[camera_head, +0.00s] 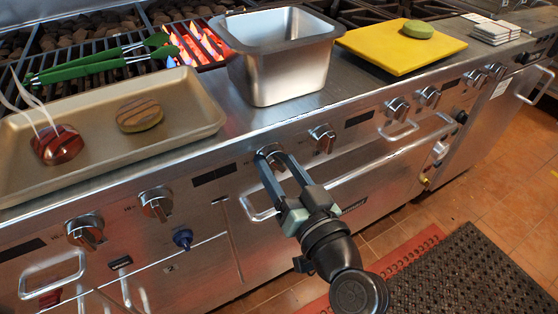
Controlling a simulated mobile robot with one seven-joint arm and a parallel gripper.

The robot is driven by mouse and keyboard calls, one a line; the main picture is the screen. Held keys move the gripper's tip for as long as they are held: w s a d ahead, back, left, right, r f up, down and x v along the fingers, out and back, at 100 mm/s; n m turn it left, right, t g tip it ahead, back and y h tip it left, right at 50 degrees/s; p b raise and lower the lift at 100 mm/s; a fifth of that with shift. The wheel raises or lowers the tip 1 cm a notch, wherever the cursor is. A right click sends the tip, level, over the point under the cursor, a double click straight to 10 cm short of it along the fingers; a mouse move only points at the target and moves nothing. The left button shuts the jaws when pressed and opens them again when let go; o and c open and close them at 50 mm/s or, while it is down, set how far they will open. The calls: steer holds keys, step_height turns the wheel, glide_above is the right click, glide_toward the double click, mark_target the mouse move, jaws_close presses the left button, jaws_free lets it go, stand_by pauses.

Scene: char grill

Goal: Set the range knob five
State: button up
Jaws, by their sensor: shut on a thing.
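A row of round metal range knobs runs along the steel front panel. My gripper (273,160) reaches up to the panel from below, with its two fingers around one range knob (269,150), below the steel pan. The fingers are shut on this knob and hide much of it, so its pointer angle cannot be told. Another knob (322,138) is just to its right. Two knobs (157,203) are to the left, and several more (397,109) are farther right. No numbers on the knobs can be read.
A tan tray (205,112) with a steaming meat piece (57,146) and a patty (139,114) is on the left. A steel pan (290,75) and a yellow board (385,50) stand on the counter. Oven handles (262,212) jut out near my gripper.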

steer(key=m+p, duration=0.2)
steer(key=m, duration=0.2)
steer(key=shift+d+r+p, duration=0.1)
steer(key=shift+r+p, duration=0.05)
steer(key=shift+p, duration=0.25)
steer(key=shift+m+p, duration=0.85)
steer(key=shift+m, duration=0.55)
steer(key=shift+f, duration=0.2)
steer(key=o, duration=1.4)
steer(key=v, duration=1.3)
steer(key=shift+w+d+r, duration=0.1)
steer(key=shift+r, duration=0.2)
